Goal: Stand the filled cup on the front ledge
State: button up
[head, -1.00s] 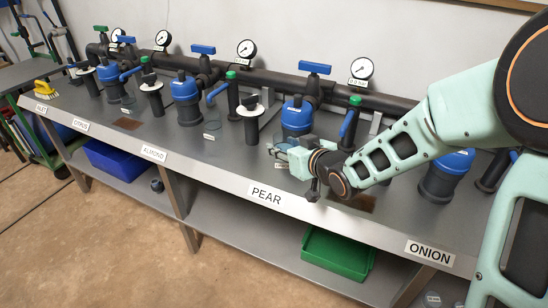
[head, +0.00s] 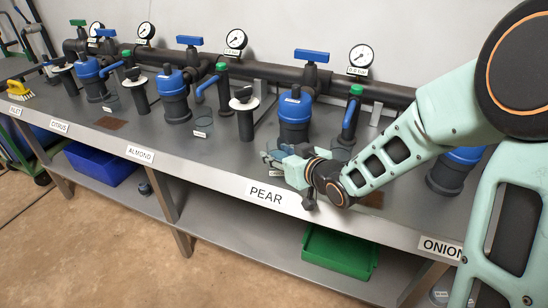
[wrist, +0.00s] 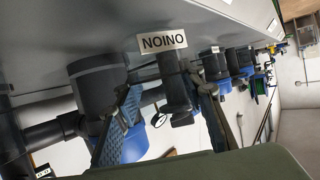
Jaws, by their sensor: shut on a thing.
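My gripper (head: 272,158) is low over the bench top in the head view, just behind the front edge and the PEAR label. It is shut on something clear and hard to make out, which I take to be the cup. Its fill level and tilt cannot be told. In the wrist view the two blue-grey finger pads (wrist: 165,122) stand apart, with the scene upside down behind them. The front ledge (head: 205,170) is the grey metal strip along the bench front, carrying the name labels.
Blue filter housings (head: 294,118), black standpipes and blue-handled valves (head: 312,56) stand behind my gripper along a black pipe with gauges. A rusty patch (head: 371,199) lies right of it. A green crate (head: 340,250) and a blue crate (head: 98,165) sit below. The bench front left of PEAR is clear.

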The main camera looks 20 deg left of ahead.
jog(key=shift+f, duration=0.15)
jog(key=shift+f, duration=0.2)
jog(key=o, duration=1)
jog(key=shift+r, duration=0.1)
jog(key=shift+r, duration=0.25)
jog(key=p+v, duration=0.3)
jog(key=v, duration=0.6)
jog(key=shift+d+r, duration=0.1)
jog(key=shift+s+d+b, duration=0.2)
jog(key=shift+b, duration=0.45)
jog(key=shift+b+v, duration=0.9)
jog(key=shift+v, duration=0.2)
